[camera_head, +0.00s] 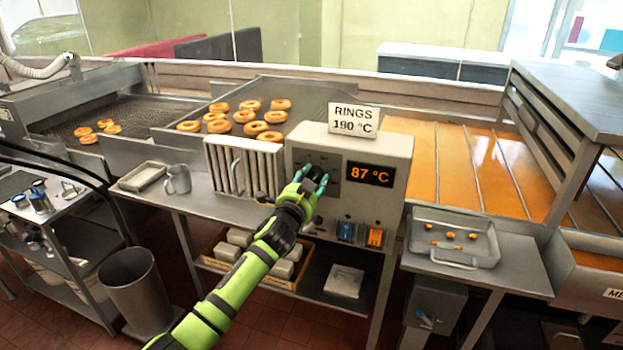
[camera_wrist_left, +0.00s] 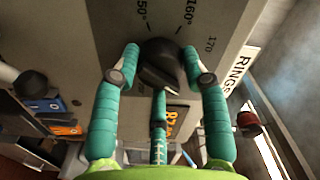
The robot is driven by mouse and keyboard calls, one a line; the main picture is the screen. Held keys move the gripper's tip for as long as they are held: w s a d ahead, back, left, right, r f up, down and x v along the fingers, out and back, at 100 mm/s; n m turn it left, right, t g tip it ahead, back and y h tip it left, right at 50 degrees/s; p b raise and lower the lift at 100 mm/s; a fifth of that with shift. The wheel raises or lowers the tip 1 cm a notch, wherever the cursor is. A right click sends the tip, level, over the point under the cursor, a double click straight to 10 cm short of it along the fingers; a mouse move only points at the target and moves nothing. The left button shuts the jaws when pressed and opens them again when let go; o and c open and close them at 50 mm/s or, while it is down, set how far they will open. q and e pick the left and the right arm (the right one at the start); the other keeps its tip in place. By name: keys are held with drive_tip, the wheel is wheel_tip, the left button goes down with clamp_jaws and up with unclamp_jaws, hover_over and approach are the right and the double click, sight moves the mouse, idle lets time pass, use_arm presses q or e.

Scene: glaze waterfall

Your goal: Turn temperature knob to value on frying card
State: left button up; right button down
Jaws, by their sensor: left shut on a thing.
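The control box (camera_head: 390,148) stands at the centre, with an orange display (camera_head: 369,174) reading 87 °C. The frying card (camera_head: 354,120) on top reads "RINGS" and what looks like 190 °C; its edge also shows in the left wrist view (camera_wrist_left: 238,76). The black temperature knob (camera_wrist_left: 161,66) sits on the box face, with dial marks such as 150°, 160° and 170 around it. My left gripper (camera_head: 314,180) is at the knob, its teal fingers (camera_wrist_left: 165,75) closed around it. The gripper hides most of the knob in the head view. My right gripper is not in view.
Blue and orange switches (camera_head: 360,235) sit low on the box. A slatted metal panel (camera_head: 243,166) stands left of it. Ring doughnuts (camera_head: 245,116) lie in the fryer behind. A tray (camera_head: 454,236) with small pieces is at right, a metal jug (camera_head: 178,180) at left.

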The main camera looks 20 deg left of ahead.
use_arm(q)
drive_tip(key=m, duration=0.3)
drive_tip(key=r+m+p, duration=0.1)
drive_tip(key=m, duration=0.2)
drive_tip(key=shift+a+m, duration=0.1)
drive_tip(key=shift+m, duration=0.2)
idle(0.4)
drive_tip(key=o, duration=0.8)
drive_tip(key=shift+w, duration=0.1)
drive_tip(key=o, duration=0.4)
drive_tip(key=shift+f, duration=0.15)
drive_tip(key=shift+c, duration=0.2)
drive_tip(key=shift+w+f, duration=0.2)
drive_tip(key=shift+f, duration=0.05)
drive_tip(key=shift+s, duration=0.15)
